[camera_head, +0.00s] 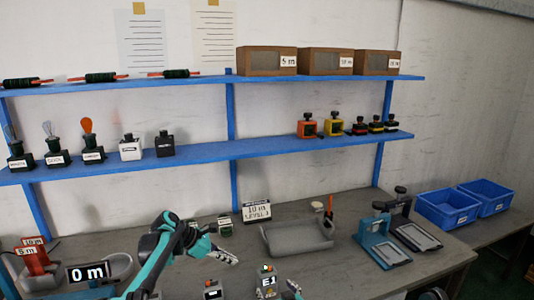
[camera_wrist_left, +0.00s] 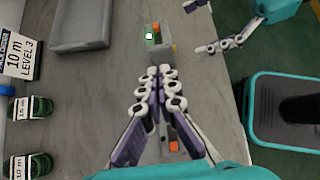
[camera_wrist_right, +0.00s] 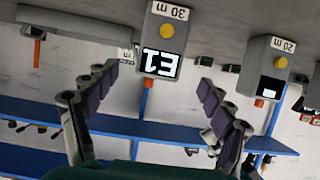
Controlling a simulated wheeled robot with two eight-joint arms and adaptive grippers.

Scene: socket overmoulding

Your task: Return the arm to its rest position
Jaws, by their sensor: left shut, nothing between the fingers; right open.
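My left gripper (camera_head: 225,256) is shut and empty above the middle of the bench. In the left wrist view its fingers (camera_wrist_left: 158,78) meet, with a grey box (camera_wrist_left: 167,50) just beyond their tips; I cannot tell whether they touch. Another box with an orange button (camera_wrist_left: 173,146) is partly hidden below these fingers. My right gripper (camera_wrist_right: 165,60) is open. In its upside-down view, a grey box marked 30 m (camera_wrist_right: 162,40) with an "E1" display appears between the spread fingers, untouched as far as I can see. The head view shows this box (camera_head: 267,281) at the front edge.
A grey tray (camera_head: 297,237) and a "10 m LEVEL 3" sign (camera_head: 256,212) stand behind the left gripper. A "0 m" display (camera_head: 88,273) is at left. Blue shelves (camera_head: 200,147) span the wall.

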